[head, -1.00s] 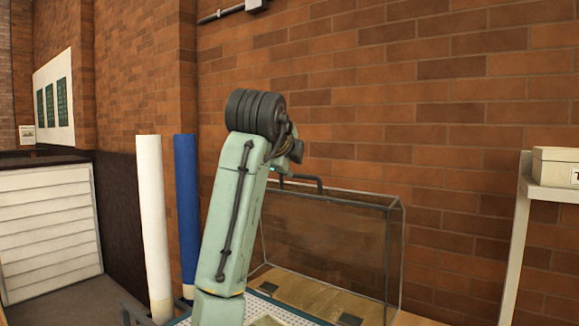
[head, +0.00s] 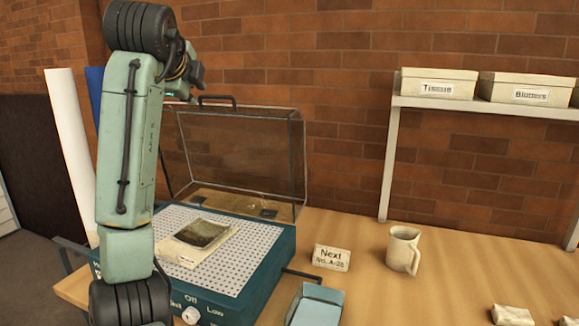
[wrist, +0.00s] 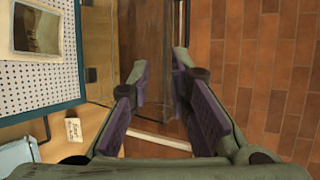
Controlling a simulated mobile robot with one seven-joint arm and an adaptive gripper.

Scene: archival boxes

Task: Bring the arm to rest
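My arm (head: 131,135) stands upright at the left of the head view, its upper end bent away toward the brick wall. My gripper (wrist: 160,72) shows in the wrist view with its two purple-padded fingers apart and nothing between them. A dark upright strip lies beyond the fingers. In the head view the gripper is mostly hidden behind the arm's upper joint. The blue table unit with a perforated white top (head: 262,247) is beside the arm, and a folder with a dark picture (head: 197,238) lies on it. They also show at the upper left of the wrist view.
A clear framed lid (head: 240,150) stands raised behind the unit. Labelled boxes (head: 437,84) sit on a shelf at right. White and blue rolls stand at left.

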